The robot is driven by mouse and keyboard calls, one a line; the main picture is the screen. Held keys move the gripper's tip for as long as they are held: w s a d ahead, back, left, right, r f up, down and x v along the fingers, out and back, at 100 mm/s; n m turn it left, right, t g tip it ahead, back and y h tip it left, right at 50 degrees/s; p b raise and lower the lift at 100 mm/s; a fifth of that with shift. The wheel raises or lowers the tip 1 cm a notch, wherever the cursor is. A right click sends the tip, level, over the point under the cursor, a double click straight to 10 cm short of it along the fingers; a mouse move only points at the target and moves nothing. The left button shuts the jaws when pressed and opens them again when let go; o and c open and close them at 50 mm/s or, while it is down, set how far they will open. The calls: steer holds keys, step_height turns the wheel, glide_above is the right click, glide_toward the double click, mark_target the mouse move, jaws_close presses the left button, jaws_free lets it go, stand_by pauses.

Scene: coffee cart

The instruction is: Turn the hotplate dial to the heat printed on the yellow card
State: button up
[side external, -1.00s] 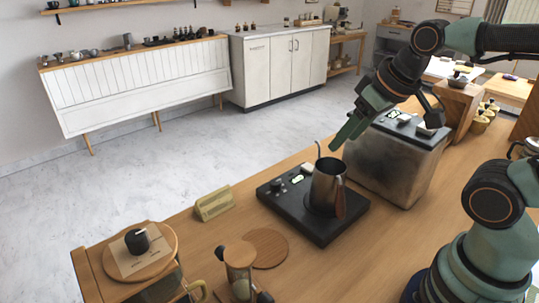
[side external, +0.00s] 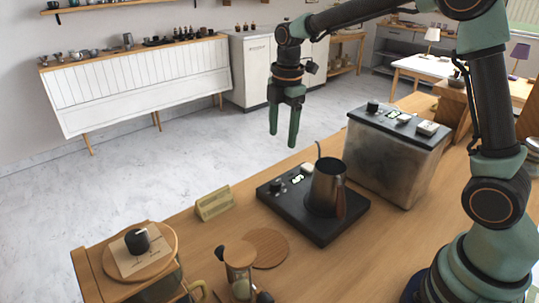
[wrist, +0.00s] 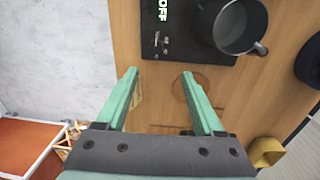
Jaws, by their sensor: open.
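The hotplate (side external: 320,233) is a flat black slab on the wooden counter. Its small dark dial (side external: 276,186) is at the left front of its panel, beside a lit display (side external: 297,179) and a white button (side external: 307,168). In the wrist view the display (wrist: 161,12) appears to read OFF; the dial's pointer is too small to read. A steel pitcher (side external: 324,190) stands on the hotplate. The yellow card (side external: 214,204) stands left of the hotplate; its print is unreadable. My gripper (side external: 284,138) is open and empty, pointing down above the hotplate's left side, apart from the dial.
A steel box (side external: 392,165) behind the hotplate carries another dial (side external: 373,106) and display. Counter between card and hotplate is clear.

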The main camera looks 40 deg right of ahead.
mark_target(276, 182)
steer(key=f+n, duration=0.1)
steer(key=f, duration=0.4)
steer(key=w+f, duration=0.1)
steer(key=f, duration=0.4)
steer(key=w+f+n, duration=0.1)
steer(key=f, duration=0.4)
steer(key=shift+a+f+n+g, duration=0.1)
steer(key=shift+f+n+g, duration=0.05)
steer(key=shift+n+g, duration=0.2)
jaws_close()
